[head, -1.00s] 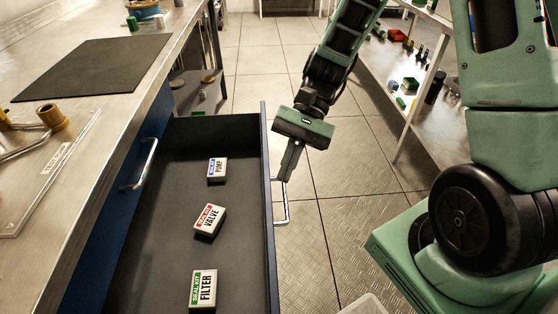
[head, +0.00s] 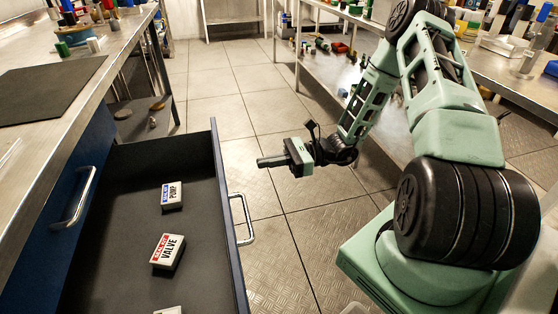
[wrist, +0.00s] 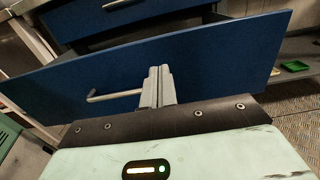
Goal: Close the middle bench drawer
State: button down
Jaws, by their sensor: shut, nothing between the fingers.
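The open bench drawer (head: 140,225) extends from the bench, with a dark inside and a silver handle (head: 243,218) on its front. Its blue front panel (wrist: 225,60) and handle (wrist: 110,95) fill much of the wrist view. A pump box (head: 172,196) and a valve box (head: 167,252) lie inside, and part of another box shows at the bottom edge. My gripper (head: 262,162) is shut and empty, pointing left towards the drawer front, beyond the handle in the head view. In the wrist view the shut fingers (wrist: 157,82) appear before the panel, beside the handle; contact cannot be told.
The bench top (head: 100,80) carries a dark mat (head: 45,88). Another drawer or door handle (head: 76,200) is on the blue bench front. The tiled floor (head: 215,95) is clear. A shelf (head: 315,65) with small items stands behind my arm.

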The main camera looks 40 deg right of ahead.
jog(key=x, duration=0.8)
jog(key=shift+b, duration=0.35)
jog(key=shift+a, duration=0.15)
